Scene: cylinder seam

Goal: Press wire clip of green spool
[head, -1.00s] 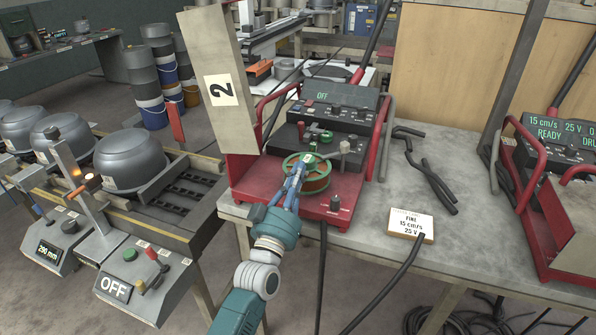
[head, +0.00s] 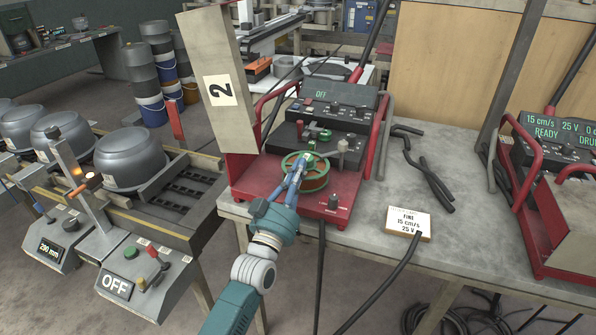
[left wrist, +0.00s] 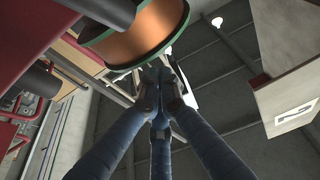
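The green spool (head: 316,184) sits on the red wire-feed machine (head: 262,178) marked 2. In the left wrist view its green rims and copper wire (left wrist: 140,32) show at the top. My left gripper (head: 299,166) reaches up from below and overlaps the spool's front left in the head view. In the left wrist view its dark fingertips (left wrist: 160,88) are together with nothing visible between them, just below the spool's rim. I cannot tell whether they touch it. The wire clip cannot be made out; the gripper may hide it. My right gripper is in neither view.
The machine's display (head: 335,95) reads OFF. A tall panel (head: 221,80) marked 2 stands left of the spool. A sign (head: 409,222) and black rods (head: 430,178) lie on the grey table (head: 375,215). A second red machine (head: 545,195) stands at the right.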

